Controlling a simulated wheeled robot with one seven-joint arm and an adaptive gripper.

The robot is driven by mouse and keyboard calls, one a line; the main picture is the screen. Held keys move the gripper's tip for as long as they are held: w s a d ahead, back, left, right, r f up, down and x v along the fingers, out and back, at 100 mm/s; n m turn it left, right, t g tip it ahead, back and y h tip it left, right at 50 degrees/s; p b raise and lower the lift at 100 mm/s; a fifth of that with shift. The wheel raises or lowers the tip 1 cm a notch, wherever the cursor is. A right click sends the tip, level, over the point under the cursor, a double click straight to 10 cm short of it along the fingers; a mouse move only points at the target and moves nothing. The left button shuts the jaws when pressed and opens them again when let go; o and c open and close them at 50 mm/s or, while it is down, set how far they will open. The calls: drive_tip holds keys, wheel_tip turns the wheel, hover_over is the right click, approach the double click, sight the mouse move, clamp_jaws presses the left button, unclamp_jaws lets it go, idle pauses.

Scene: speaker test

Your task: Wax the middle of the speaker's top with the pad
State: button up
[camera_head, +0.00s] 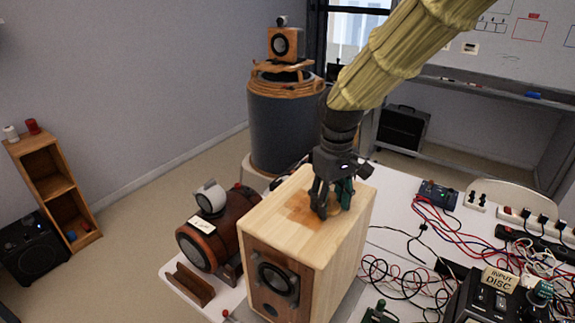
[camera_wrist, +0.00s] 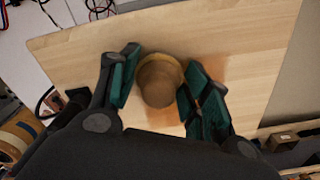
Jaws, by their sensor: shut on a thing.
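The wooden speaker (camera_head: 341,233) stands on the white table, with its dark round driver facing front. A darker orange-brown patch (camera_head: 300,212) marks the middle of its pale top; it also shows in the wrist view (camera_wrist: 240,76). My gripper (camera_head: 332,207) points down over the top, at this patch. In the wrist view its green-lined fingers are shut on the pad (camera_wrist: 160,82), which shows as a round brown knob. The pad's underside is hidden, so I cannot tell whether it touches the wood. In the head view the fingers hide the pad.
A brown barrel-like thing (camera_head: 222,245) lies left of the speaker, with a small wooden holder (camera_head: 191,283) in front. Red and black cables (camera_head: 400,285) and an "INPUT DISC" box (camera_head: 500,280) crowd the right side. A dark drum (camera_head: 283,130) stands behind.

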sight(336, 208)
drive_tip(key=shift+s+d, duration=0.5)
drive_tip(key=shift+d, duration=0.2)
wheel_tip(336, 208, up, 3)
drive_tip(key=shift+a+f+p, duration=0.1)
drive_tip(key=shift+p, duration=1)
drive_tip(key=shift+r+p, duration=2.4)
drive_tip(key=shift+r, duration=0.3)
